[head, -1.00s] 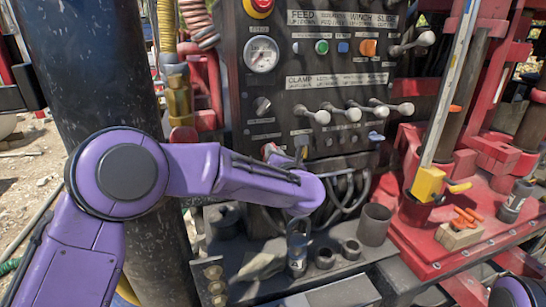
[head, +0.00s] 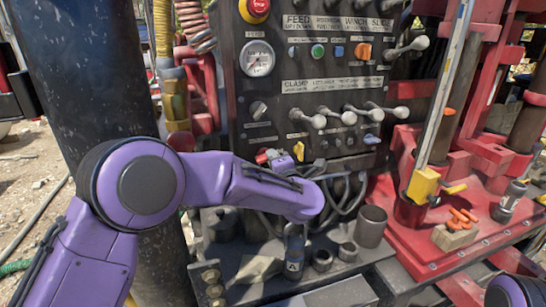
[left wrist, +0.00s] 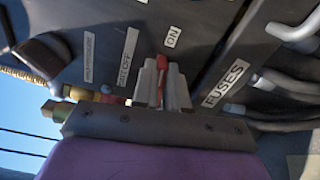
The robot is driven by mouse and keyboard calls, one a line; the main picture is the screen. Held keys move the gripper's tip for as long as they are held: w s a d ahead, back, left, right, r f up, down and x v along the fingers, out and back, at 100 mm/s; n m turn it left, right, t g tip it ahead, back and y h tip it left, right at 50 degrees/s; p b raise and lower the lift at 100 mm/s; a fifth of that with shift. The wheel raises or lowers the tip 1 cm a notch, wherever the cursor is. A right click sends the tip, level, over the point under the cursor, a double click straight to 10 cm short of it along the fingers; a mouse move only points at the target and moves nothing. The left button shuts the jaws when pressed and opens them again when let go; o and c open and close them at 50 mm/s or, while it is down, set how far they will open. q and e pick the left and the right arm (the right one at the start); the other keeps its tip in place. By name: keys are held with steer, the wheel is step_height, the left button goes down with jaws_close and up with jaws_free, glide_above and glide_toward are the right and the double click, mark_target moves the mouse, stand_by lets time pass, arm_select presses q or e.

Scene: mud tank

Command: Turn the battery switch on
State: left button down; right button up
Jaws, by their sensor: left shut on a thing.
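The red switch handle (left wrist: 162,68) stands between the grey fingers of my left gripper (left wrist: 163,88) in the left wrist view. The gripper is shut on it. In the head view my left gripper (head: 281,160) is at the lower left of the dark control panel (head: 290,105). Red shows beside it there, but the handle is mostly hidden by my gripper. My right gripper is not in view.
A FUSES label (left wrist: 226,84) is right of the fingers. Several levers (head: 350,115) project from the panel above and right of my left gripper. Cables hang below the panel. A ledge with metal sockets (head: 370,225) stands beneath, and a red machine bed (head: 440,250) is at right.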

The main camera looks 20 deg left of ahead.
arm_select(q)
steer(key=shift+w+r+m, duration=0.1)
steer(key=shift+r+m, duration=0.05)
steer(key=shift+m, duration=0.75)
steer(key=c, duration=1.2)
jaws_free()
steer(key=shift+o, duration=0.2)
steer(key=shift+f, duration=0.2)
steer(key=b+v, duration=0.2)
steer(key=v, duration=0.8)
steer(key=shift+b, duration=0.4)
